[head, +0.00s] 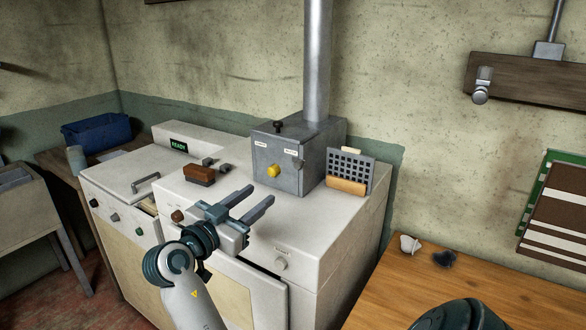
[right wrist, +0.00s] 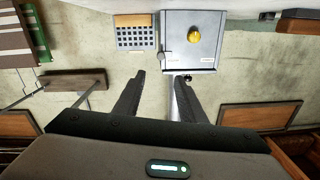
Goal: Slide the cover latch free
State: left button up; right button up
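A grey metal box (head: 285,170) with a pipe rising from its top stands on the white appliance. Its front has a yellow knob (head: 273,170), two small white labels and a small grey fitting (head: 300,164) at the right. A small dark knob (head: 278,125) is on top. I cannot tell which of these parts is the cover latch. The right wrist view shows the box (right wrist: 178,52) and yellow knob (right wrist: 194,34) upside down. My right gripper (head: 261,194) is open and empty in front of the box, apart from it. My left gripper is not in view.
A perforated grey panel (head: 360,166) stands right of the box, with a tan block before it. A brown block (head: 199,174) lies left on the white appliance (head: 330,215). A wooden table (head: 400,300) at lower right holds two small items. A blue bin (head: 97,132) is far left.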

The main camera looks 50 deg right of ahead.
aim_at(298, 163)
jog(key=i+l, duration=0.1)
jog(key=l, duration=0.7)
jog(key=i+l, duration=0.15)
jog(key=l, duration=0.25)
jog(key=u, duration=0.05)
